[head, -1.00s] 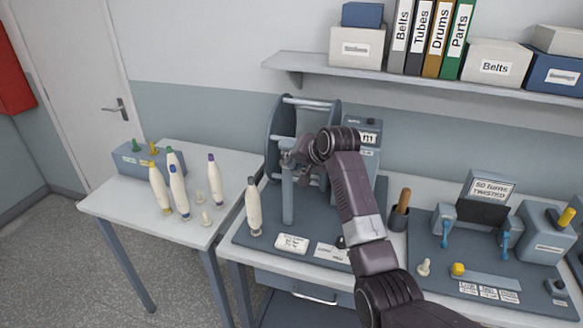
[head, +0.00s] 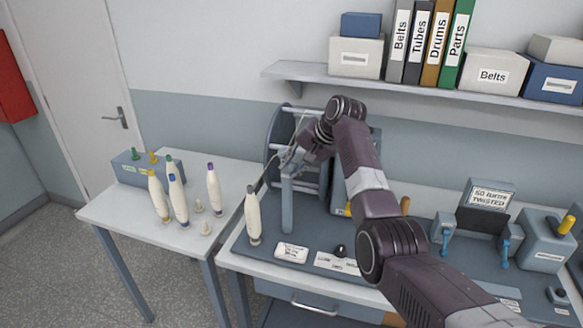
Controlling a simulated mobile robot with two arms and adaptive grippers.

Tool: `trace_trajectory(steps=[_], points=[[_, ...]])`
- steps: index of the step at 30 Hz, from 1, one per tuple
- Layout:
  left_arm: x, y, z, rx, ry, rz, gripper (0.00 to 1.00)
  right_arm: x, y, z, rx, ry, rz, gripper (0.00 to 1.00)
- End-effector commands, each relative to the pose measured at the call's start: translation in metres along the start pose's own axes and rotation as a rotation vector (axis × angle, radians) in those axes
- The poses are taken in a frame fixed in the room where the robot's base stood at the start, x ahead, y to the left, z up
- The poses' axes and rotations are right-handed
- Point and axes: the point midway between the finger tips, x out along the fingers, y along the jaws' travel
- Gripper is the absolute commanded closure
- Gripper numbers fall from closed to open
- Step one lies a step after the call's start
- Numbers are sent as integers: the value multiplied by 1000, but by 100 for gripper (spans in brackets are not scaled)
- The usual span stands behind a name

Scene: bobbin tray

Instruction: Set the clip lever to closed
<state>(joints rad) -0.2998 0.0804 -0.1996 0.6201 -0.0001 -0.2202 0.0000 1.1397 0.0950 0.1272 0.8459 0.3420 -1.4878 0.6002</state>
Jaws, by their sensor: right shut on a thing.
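My right gripper (head: 287,158) is at the top of a grey upright post (head: 287,205), in front of the reel frame (head: 274,138). It is shut. A thin pale thread (head: 268,170) runs from the top of a white bobbin (head: 253,218) up to the gripper's fingers, which seem to hold it. The fingertips are small and partly hidden. Two blue levers, one on the left (head: 446,238) and one on the right (head: 505,252), hang on grey stands at the right. I cannot tell which part is the clip lever. My left gripper is out of view.
Several bobbins (head: 214,190) and small pegs stand on the left table (head: 125,208). A black knob (head: 340,251) sits between labels on the bench mat. My right arm crosses the middle of the bench. A shelf (head: 400,85) with binders and boxes hangs above.

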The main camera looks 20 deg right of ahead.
Motion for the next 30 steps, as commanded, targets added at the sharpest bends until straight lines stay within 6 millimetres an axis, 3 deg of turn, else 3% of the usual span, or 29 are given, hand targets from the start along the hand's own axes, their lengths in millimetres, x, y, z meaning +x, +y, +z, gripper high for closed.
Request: trace_trajectory(steps=[7, 8, 12, 23, 30], points=[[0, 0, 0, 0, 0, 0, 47, 0, 0, -1, 0, 2, -1, 100], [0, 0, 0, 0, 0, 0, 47, 0, 0, -1, 0, 2, -1, 78], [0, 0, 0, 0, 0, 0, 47, 0, 0, 0, 0, 2, 0, 62], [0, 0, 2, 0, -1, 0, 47, -4, 0, -1, -1, 3, -1, 62], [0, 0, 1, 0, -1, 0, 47, -40, 0, -2, -2, 6, -3, 62]])
